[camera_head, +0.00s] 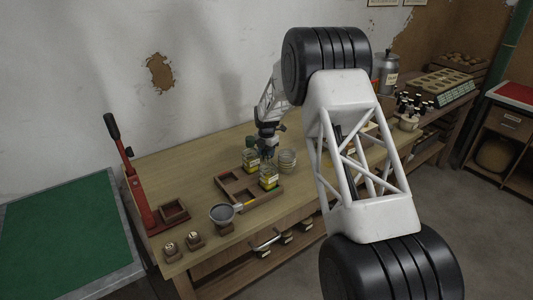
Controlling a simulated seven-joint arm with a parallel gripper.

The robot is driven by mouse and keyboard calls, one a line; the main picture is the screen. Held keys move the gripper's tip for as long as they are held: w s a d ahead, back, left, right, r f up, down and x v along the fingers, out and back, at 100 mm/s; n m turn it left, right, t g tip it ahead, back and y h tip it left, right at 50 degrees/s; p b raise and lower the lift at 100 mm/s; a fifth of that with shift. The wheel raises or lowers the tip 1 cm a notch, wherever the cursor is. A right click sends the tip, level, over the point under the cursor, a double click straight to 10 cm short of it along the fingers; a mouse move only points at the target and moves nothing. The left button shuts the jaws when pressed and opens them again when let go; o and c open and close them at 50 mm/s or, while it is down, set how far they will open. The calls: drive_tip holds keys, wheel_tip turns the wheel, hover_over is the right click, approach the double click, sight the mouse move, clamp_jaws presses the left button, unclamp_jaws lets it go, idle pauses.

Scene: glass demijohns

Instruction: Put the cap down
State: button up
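My gripper (268,152) points down over the wooden bench, just above a clear glass bottle (269,175) with a label. Its fingertips are small and dark in this view, so I cannot tell whether they are open or shut, or whether a cap is between them. A second glass bottle (250,159) with a green top stands just left of it. Both bottles are at a wooden tray (249,206) with square compartments. No loose cap can be made out clearly.
A stack of clear round dishes (287,160) stands right of the bottles. A grey funnel or strainer (222,213) is in front left. A red lever press (132,175) stands at the bench's left end. Small dark bottles (412,108) crowd the right. Bare bench lies left of the tray.

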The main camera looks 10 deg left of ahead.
sight(266, 151)
drive_tip(key=shift+f, duration=0.45)
drive_tip(key=o, duration=1)
drive_tip(key=shift+o, duration=0.2)
drive_tip(key=shift+r, duration=0.15)
wheel_tip(266, 151, up, 13)
drive_tip(key=shift+f, duration=0.2)
idle(0.6)
